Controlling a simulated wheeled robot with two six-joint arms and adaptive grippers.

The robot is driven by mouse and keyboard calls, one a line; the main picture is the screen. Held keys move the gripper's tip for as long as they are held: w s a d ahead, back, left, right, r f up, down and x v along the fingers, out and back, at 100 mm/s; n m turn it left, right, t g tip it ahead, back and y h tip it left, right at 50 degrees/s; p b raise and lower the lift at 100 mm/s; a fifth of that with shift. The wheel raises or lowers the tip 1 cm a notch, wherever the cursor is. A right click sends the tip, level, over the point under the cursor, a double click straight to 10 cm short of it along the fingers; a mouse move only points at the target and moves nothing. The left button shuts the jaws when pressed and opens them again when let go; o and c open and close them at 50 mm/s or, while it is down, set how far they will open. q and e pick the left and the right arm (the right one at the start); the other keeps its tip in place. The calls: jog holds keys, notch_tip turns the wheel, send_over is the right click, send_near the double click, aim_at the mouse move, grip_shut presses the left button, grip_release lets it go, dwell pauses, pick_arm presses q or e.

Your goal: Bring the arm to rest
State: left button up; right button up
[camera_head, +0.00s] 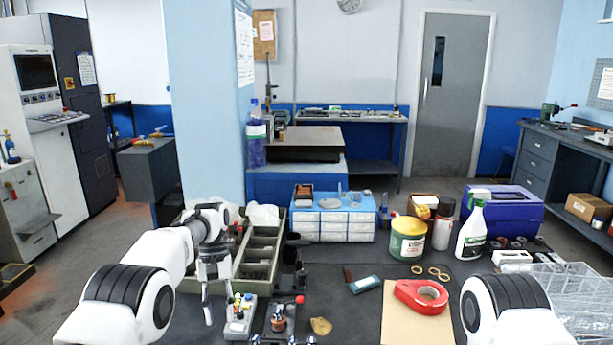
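My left arm (165,255) comes in from the left and bends down at the wrist. My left gripper (219,303) points down in front of the green divided tray (262,284), above the bench left of the small electrode stands. Its two fingers look spread, with nothing seen between them. The grey stand with coloured knobs (238,326) is just right of the fingertips; whether they touch it I cannot tell. Only a white rounded part of my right arm (505,308) shows at the bottom right; my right gripper is out of view.
A dark stand with a red knob (279,322) is close on the right.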

pick_arm(q)
jog(key=s+a+f+g, duration=0.2)
jog(key=s+f, duration=0.9)
jog(key=f, duration=0.1)
jog(key=s+a+f+g, duration=0.2)
jog(key=s+f, duration=0.9)
jog(key=s, duration=0.1)
jog(key=s+a+f+m+t, duration=0.15)
jog(key=s+t, duration=0.35)
jog(key=s, duration=1.6)
jog(key=w+t, duration=0.2)
jog(key=w, duration=0.1)
jog(key=w+f+t+y, duration=0.1)
jog(key=shift+w+a+m+t, duration=0.2)
jog(key=shift+w+m+t, duration=0.05)
jog(key=shift+t, duration=0.05)
